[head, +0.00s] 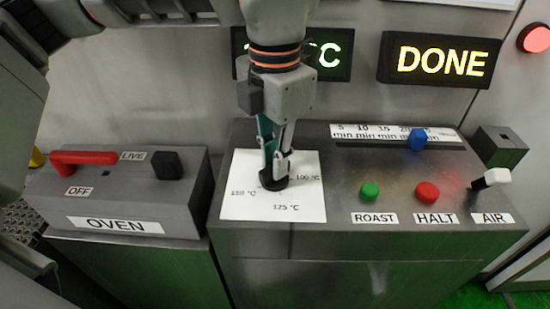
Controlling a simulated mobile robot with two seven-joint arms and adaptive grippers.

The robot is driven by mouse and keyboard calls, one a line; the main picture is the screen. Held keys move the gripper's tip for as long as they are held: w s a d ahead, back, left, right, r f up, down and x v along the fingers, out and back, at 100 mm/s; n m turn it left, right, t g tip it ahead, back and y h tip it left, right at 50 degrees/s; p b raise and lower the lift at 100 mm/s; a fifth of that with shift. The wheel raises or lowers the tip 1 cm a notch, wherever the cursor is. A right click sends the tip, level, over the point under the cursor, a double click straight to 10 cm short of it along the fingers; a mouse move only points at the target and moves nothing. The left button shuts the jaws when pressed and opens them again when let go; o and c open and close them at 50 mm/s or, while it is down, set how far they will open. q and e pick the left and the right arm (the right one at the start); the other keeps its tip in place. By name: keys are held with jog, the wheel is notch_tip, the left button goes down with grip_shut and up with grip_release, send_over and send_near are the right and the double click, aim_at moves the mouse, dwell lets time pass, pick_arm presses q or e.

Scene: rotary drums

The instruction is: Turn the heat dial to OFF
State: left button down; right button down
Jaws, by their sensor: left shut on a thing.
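The heat dial (272,183) is a small black knob on a white plate (240,208) marked 150 °C, 125 °C and 100 °C. No OFF mark shows on the plate; its upper part is partly behind my gripper. My left gripper (274,168) comes down from above and is shut on the dial. The dial's pointer is hard to make out under the fingers. My right gripper is not in view.
Right of the plate are a green ROAST button (370,191), a red HALT button (428,192), a white-tipped AIR lever (492,179) and a blue slider (417,139). The OVEN box (190,205) with a red lever (85,158) stands left. A DONE sign (440,61) is lit behind.

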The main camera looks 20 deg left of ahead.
pick_arm(q)
jog(key=n, duration=0.5)
jog(key=shift+n, duration=0.3)
jog(key=shift+n+b, duration=0.45)
jog(key=shift+n, duration=1.75)
jog(key=c, duration=2)
grip_release()
jog(key=shift+c, duration=0.2)
jog(key=shift+r, duration=0.15)
notch_tip(320, 180, up, 12)
